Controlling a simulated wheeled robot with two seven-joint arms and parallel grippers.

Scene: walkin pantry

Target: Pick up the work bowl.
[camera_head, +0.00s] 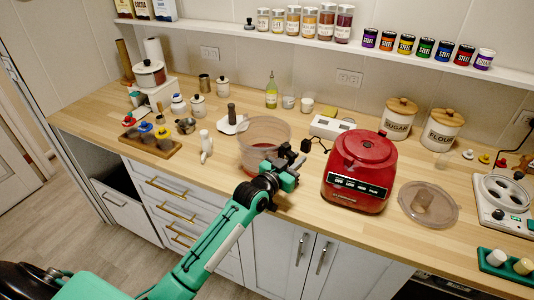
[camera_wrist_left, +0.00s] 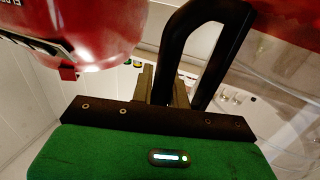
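The work bowl (camera_head: 264,132) is a clear, reddish-tinted tub with a black handle, standing on the wooden counter left of the red appliance base. My left gripper (camera_head: 294,163) is at the handle side of the bowl, low over the counter's front. In the left wrist view the black handle (camera_wrist_left: 195,45) rises close in front, and one leg of it lies between the two tan fingers (camera_wrist_left: 162,88). The fingers appear closed against that leg, one on each side. The clear bowl wall (camera_wrist_left: 285,85) fills the right of that view. My right gripper is not in view.
The red processor base (camera_head: 360,172) stands close right of my gripper. A clear lid (camera_head: 428,203) lies further right. A white pepper-mill-like item (camera_head: 206,146) and a wooden tray (camera_head: 150,143) stand left. A white scale (camera_head: 331,126) and canisters are behind.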

